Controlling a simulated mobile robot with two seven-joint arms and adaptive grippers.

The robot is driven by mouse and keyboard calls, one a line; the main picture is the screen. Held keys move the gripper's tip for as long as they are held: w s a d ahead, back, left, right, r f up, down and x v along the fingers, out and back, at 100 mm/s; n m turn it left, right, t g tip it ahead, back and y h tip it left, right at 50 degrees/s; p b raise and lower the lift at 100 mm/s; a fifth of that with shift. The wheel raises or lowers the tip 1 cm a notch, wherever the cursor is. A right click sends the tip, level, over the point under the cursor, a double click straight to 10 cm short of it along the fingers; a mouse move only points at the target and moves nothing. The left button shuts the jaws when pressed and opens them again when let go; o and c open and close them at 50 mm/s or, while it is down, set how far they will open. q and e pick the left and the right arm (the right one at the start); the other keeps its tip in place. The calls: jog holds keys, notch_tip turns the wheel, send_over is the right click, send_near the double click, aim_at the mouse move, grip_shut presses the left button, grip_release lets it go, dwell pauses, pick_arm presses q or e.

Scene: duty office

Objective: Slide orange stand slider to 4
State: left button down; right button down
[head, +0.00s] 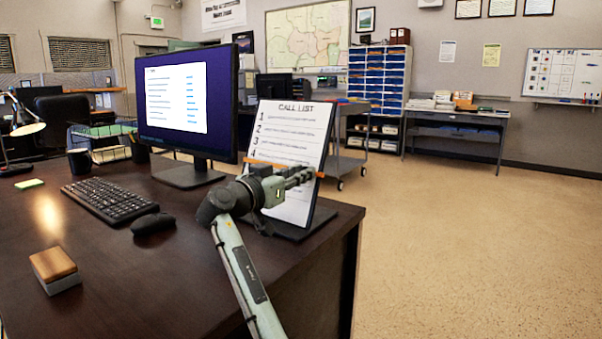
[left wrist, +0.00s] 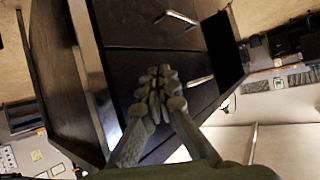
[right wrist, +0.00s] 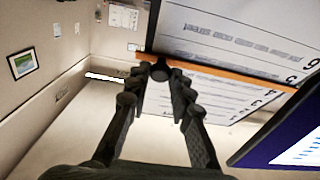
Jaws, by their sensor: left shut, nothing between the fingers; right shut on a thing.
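The call list stand (head: 290,135) is a tilted white board with numbered lines on the right end of the desk. Its orange slider (head: 255,162) lies across the page just below the line numbered 4. In the right wrist view the orange slider (right wrist: 225,75) crosses the printed page. My right gripper (head: 305,176) is at the slider's right end; its fingertips (right wrist: 160,72) are shut on that end. The gripper and wrist cover part of the lower page. My left gripper (left wrist: 158,90) is shut and empty, with dark drawers behind it in the left wrist view.
A monitor (head: 185,100) stands left of the stand. A keyboard (head: 108,203), a mouse (head: 152,223) and a wood-topped block (head: 54,266) are on the dark desk (head: 180,290). The floor (head: 470,240) to the right is open.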

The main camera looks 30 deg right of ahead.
jog(key=shift+f, duration=0.2)
jog(key=c, duration=1.3)
grip_release()
jog(key=shift+c, duration=0.2)
jog(key=shift+a, duration=0.1)
jog(key=v, duration=1.2)
jog(key=shift+s, duration=0.1)
